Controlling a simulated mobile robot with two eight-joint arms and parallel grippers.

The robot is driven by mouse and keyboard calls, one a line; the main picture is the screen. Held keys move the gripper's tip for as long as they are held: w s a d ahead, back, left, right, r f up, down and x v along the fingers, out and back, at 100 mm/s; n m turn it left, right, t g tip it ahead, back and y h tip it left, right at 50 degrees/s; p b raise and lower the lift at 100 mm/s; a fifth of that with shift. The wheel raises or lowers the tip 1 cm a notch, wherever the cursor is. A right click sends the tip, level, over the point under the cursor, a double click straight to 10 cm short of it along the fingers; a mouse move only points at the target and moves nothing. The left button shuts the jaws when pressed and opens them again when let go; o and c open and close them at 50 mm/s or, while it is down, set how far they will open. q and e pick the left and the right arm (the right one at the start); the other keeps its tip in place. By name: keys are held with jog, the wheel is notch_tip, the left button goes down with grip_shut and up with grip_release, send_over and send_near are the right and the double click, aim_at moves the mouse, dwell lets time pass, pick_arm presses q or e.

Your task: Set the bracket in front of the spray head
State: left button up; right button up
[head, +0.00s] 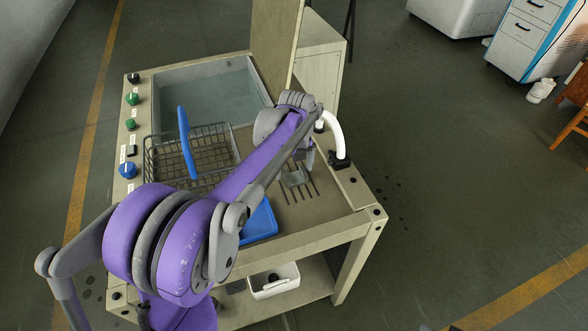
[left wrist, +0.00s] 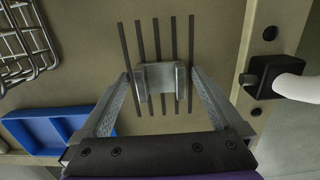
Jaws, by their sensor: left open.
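The bracket (left wrist: 160,78), a small grey channel-shaped piece, stands on the slotted part of the bench top. In the head view the bracket (head: 296,180) shows just below my left gripper (head: 296,164), partly hidden. In the left wrist view my left gripper (left wrist: 160,84) is open, with one finger on each side of the bracket; I cannot tell whether they touch it. The spray head (left wrist: 264,76), a black block with a short grey nozzle on a white pipe, is to the right of the bracket; it also shows in the head view (head: 340,160). My right gripper is not in view.
A wire basket (head: 160,150) with a blue handle stands left of the slots, near the water tank (head: 205,85). A blue tray (left wrist: 45,136) lies at the front left of the bracket. The bench's raised right rail (head: 350,185) borders the slots.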

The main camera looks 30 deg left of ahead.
aim_at(295, 177)
pick_arm(q)
notch_tip(295, 177, up, 11)
jog(key=shift+s+d+p, duration=0.25)
jog(key=shift+p, duration=0.15)
